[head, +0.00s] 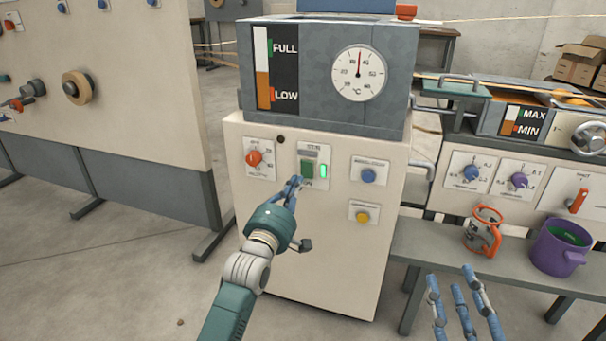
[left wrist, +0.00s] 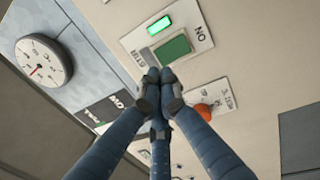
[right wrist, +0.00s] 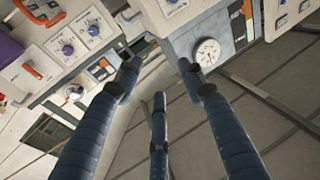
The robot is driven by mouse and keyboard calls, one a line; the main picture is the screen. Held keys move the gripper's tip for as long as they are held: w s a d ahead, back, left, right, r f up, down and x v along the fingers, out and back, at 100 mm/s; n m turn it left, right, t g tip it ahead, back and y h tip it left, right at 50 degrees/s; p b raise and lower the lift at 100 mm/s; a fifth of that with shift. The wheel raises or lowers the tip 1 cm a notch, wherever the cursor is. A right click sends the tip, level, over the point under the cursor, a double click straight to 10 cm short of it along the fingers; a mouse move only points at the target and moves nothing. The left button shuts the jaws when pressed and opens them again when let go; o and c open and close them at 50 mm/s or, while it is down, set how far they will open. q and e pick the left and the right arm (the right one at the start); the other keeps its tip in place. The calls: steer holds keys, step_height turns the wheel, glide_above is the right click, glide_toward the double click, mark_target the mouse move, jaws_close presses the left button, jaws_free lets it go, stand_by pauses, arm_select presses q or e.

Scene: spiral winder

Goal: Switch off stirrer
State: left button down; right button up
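A green switch (head: 307,168) sits on a pale plate on the front of the cream cabinet, with a green lamp (head: 323,171) lit beside it. My left gripper (head: 295,183) has its fingertips just below and left of the switch. In the left wrist view the switch (left wrist: 175,47) and lit lamp (left wrist: 159,26) show beyond the fingertips (left wrist: 160,77), which are drawn together and empty.
An orange knob (head: 254,158), blue button (head: 368,176) and yellow button (head: 362,216) sit around the switch. Above is a tank with a dial (head: 358,73). A bench at right holds an orange jug (head: 483,232) and purple pot (head: 560,247) near my right gripper.

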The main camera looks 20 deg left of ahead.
mark_target(306, 163)
arm_select(q)
steer(key=w, duration=0.2)
steer(key=w+b, duration=0.1)
steer(key=w, duration=0.1)
steer(key=w+b, duration=0.1)
steer(key=w, duration=0.1)
steer(key=shift+d+r, duration=0.1)
steer(key=shift+r, duration=0.25)
steer(key=shift+w, duration=0.15)
arm_select(e)
steer(key=s+r+t+y, duration=0.2)
steer(key=s+r+t, duration=0.3)
steer(key=r, duration=0.6)
steer(key=shift+t, duration=0.5)
steer(key=shift+w, duration=0.15)
